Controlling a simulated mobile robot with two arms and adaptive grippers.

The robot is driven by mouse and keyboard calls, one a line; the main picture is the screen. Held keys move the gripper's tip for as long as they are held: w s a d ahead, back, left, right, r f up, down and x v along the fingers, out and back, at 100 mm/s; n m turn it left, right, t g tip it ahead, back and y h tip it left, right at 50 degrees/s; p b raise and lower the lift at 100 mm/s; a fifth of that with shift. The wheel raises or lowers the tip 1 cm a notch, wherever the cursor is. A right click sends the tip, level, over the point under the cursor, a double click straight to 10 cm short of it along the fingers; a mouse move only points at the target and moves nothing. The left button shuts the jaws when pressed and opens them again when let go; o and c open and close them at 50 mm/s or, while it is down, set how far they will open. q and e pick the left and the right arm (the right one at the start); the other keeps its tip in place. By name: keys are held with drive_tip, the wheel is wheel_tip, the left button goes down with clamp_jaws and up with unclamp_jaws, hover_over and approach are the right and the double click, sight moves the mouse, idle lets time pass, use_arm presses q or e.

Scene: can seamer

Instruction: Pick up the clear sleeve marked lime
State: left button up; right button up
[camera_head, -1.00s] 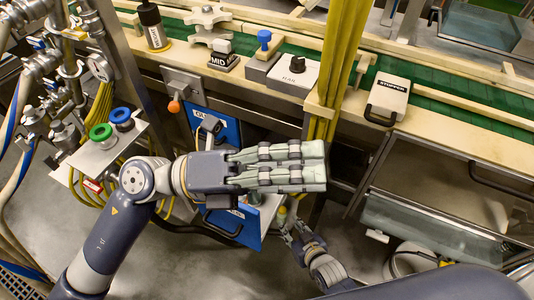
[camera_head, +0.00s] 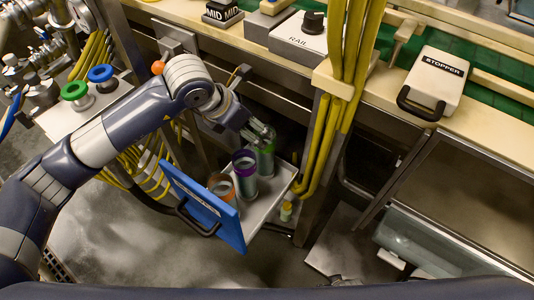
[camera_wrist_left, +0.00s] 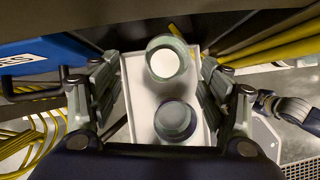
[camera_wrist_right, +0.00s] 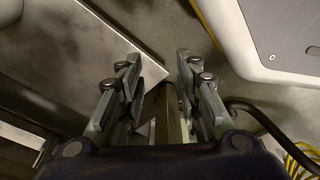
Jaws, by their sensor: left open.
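The pulled-out drawer (camera_head: 275,207) holds three clear sleeves. The green-tinted one (camera_head: 265,160), which looks like the lime sleeve, stands upright at the far end; no lettering on it is legible. The purple-rimmed sleeve (camera_head: 244,180) is beside it and the orange-rimmed sleeve (camera_head: 221,186) is nearest the drawer front. My left gripper (camera_head: 262,130) is open just above the green sleeve. In the left wrist view the green sleeve (camera_wrist_left: 167,58) and purple sleeve (camera_wrist_left: 175,121) show between the spread fingers, not gripped. My right gripper (camera_wrist_right: 157,64) is open and empty in its wrist view.
The blue drawer front (camera_head: 205,205) with a dark handle faces left. Yellow hoses (camera_head: 325,130) and a post rise right of the drawer. The conveyor bench with the STOPPER box (camera_head: 435,82) lies above.

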sight(261, 135)
use_arm(q)
drive_tip(key=x, duration=0.7)
drive_tip(key=shift+s+d+f, duration=0.25)
drive_tip(key=shift+d, duration=0.1)
drive_tip(key=c, duration=1.5)
drive_tip(key=shift+c, duration=0.5)
drive_tip(key=shift+r, duration=0.2)
